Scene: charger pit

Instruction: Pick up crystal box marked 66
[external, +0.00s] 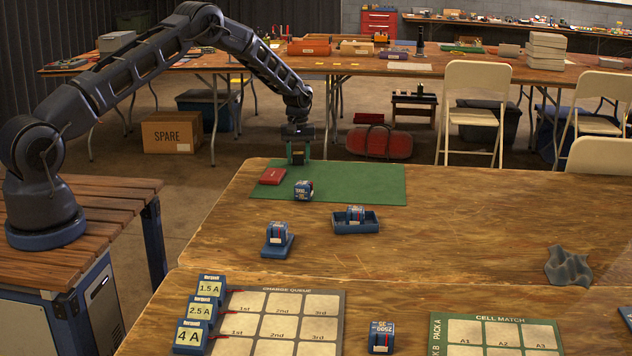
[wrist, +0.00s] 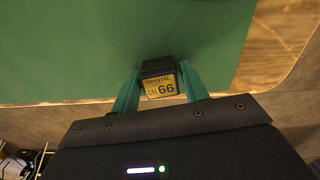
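The crystal box (wrist: 160,88) is small and dark with a yellow label reading "CRYSTAL CH 66" in the wrist view. It sits between the two teal fingers of my gripper (wrist: 161,85), which appear to touch its sides. In the external view my gripper (external: 297,154) is at the far edge of the green mat (external: 355,183), with the dark box (external: 298,158) between its fingers. I cannot tell whether the box's underside touches the mat.
A red flat case (external: 272,176) and a blue-and-white pack (external: 303,190) lie on the mat near my gripper. A blue tray (external: 345,226) with a pack, a blue stand (external: 278,245) and a grey cloth (external: 568,267) are on the table.

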